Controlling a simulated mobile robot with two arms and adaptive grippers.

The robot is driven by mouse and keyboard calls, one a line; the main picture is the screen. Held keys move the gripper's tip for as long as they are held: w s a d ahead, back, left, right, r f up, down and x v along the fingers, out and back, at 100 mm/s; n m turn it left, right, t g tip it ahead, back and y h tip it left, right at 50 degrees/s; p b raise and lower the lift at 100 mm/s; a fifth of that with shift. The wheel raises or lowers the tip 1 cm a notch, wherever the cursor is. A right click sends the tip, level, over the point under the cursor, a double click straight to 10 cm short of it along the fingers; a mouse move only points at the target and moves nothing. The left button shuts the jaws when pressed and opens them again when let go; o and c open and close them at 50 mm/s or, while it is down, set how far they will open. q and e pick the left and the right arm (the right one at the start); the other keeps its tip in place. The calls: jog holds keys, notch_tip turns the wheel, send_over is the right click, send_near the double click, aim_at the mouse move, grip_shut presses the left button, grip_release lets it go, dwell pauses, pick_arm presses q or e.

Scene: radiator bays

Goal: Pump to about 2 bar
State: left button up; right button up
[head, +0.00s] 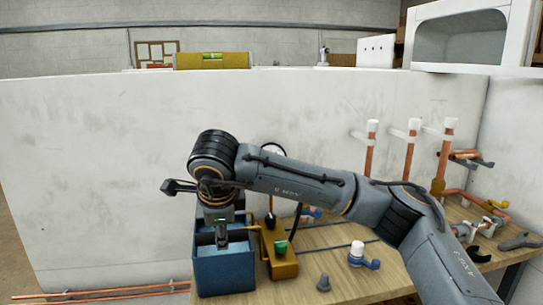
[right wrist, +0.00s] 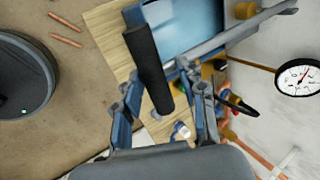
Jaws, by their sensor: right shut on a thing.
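The test pump's open blue tank (head: 225,272) stands on the wooden bench, with pale blue liquid visible inside. Its yellow block (head: 284,264) with a green knob sits at its right. My right gripper (head: 222,238) is over the tank, pointing down. In the right wrist view, the black grip (right wrist: 150,68) of the grey pump lever (right wrist: 235,36) lies between its fingers, and the gripper is shut on it. The round pressure gauge (right wrist: 299,77) faces the wrist camera; its scale is too small to read. In the head view the gauge (head: 272,149) is mostly hidden by my arm.
A blue-handled valve (head: 362,258) and a grey fitting (head: 324,283) stand on the bench front. Copper pipes with white caps (head: 371,145) rise at the right against the white panel (head: 90,170). Valves and a wrench (head: 520,242) lie at the far right.

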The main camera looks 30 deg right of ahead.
jog(key=shift+g, duration=0.5)
jog(key=r+p, duration=0.4)
jog(key=shift+w+d+r, duration=0.15)
jog(key=shift+w+d, duration=0.05)
jog(key=shift+w, duration=0.15)
jog(key=shift+r+p, duration=0.1)
jog(key=shift+p, duration=0.3)
jog(key=shift+g+y, duration=0.4)
jog(key=shift+g, duration=0.5)
jog(key=r+p, duration=0.2)
jog(key=p, duration=0.1)
jog(key=w+r+p, duration=0.1)
jog(key=r+p, duration=0.1)
jog(key=p, duration=0.2)
jog(key=shift+w+d+r+p, duration=0.2)
jog(key=shift+r+p, duration=0.1)
jog(key=shift+r, duration=0.1)
jog(key=shift+w+r+p, duration=0.15)
jog(key=shift+p, duration=0.25)
jog(key=shift+c, duration=0.2)
jog(key=shift+f, duration=0.2)
